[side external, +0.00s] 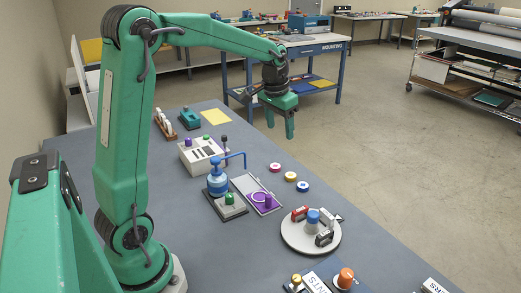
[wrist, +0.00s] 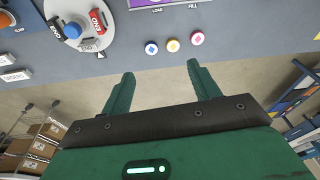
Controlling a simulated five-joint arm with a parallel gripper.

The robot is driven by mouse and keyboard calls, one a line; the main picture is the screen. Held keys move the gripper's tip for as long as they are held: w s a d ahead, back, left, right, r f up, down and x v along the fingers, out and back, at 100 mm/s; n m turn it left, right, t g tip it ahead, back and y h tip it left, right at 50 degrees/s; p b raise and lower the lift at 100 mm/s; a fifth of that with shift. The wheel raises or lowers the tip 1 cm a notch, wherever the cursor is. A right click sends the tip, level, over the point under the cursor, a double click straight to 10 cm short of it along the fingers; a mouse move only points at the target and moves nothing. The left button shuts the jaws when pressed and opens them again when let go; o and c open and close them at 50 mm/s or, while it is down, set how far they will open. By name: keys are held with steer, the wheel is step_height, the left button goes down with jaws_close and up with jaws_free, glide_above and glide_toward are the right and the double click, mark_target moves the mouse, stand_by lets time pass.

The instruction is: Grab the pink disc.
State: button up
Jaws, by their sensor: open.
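The pink disc (side external: 275,167) lies flat on the grey-blue bench near its edge, at the end of a row of three small discs. In the wrist view the pink disc (wrist: 197,38) is at the upper right, beyond the tip of the right finger. My gripper (side external: 280,124) is open and empty, with its fingers pointing down, raised beyond the bench edge. In the wrist view the open fingers of my gripper (wrist: 161,72) have bare floor between them and touch nothing.
A yellow disc (side external: 290,176) and a blue disc (side external: 302,186) lie beside the pink one, slightly apart. A round turntable (side external: 297,243) with stamps, a purple tray (side external: 262,201) and a blue pump (side external: 217,180) stand nearby. The bench edge (wrist: 100,74) is close to the discs.

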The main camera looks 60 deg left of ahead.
steer(key=w+a+f+g, duration=0.1)
steer(key=w+a+f, duration=0.3)
steer(key=a+f, duration=0.2)
steer(key=g, duration=0.1)
glide_toward(275, 166)
steer(key=shift+s+a+f+n+h, duration=0.1)
steer(key=shift+a+f+n+h, duration=0.2)
steer(key=shift+a+n, duration=0.15)
steer(key=shift+d+f, duration=0.2)
steer(key=shift+f, duration=3.65)
steer(key=c, duration=1.1)
